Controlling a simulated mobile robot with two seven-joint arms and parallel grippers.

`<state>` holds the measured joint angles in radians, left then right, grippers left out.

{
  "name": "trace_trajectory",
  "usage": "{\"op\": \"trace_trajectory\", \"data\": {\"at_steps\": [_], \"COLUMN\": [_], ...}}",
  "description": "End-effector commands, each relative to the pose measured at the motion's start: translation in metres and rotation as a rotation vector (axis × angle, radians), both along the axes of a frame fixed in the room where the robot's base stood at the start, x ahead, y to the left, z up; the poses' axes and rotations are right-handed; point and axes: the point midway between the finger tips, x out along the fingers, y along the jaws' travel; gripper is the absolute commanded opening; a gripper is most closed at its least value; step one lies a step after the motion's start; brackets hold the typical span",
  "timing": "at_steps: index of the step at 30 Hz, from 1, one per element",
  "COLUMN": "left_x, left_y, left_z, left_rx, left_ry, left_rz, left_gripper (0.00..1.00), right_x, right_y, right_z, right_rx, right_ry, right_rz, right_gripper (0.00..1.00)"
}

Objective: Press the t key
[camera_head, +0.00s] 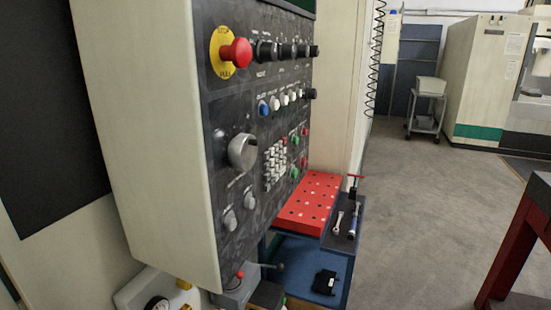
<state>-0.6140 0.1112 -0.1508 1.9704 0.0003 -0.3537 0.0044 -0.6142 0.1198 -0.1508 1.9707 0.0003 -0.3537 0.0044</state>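A dark control panel (225,120) on a cream machine cabinet faces right in the head view, seen at a steep angle. A block of small white keys (275,163) sits low in its middle. The letters on the keys are too small to read, so I cannot tell which one is the t key. A red mushroom button (236,53) on a yellow disc is at the panel's upper left. A large grey knob (242,151) is left of the keys. Neither of my grippers is in view.
A red perforated plate (309,200) and a dark tray (343,235) with wrenches stand beyond the panel. A blue shelf (312,262) is below them. A red-legged table (515,245) is at the right. Grey floor (420,220) between is clear.

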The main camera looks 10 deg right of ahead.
Motion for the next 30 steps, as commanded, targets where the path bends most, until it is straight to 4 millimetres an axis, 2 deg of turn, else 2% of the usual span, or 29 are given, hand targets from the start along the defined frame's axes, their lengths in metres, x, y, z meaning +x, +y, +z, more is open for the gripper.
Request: {"op": "trace_trajectory", "data": {"at_steps": [1, 8, 30], "left_x": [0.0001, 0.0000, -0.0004], "left_y": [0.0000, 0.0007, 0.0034], "left_z": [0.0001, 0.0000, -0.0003], "left_rx": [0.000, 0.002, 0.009], "left_ry": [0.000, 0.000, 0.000], "left_rz": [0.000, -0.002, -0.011], "left_gripper": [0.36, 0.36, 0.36], "right_x": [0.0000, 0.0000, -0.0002], "right_y": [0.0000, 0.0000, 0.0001], "right_z": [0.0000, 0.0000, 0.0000], "right_rx": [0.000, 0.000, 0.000], "right_ry": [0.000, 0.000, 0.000], "right_rz": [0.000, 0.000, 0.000], "right_gripper": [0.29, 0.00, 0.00]}}
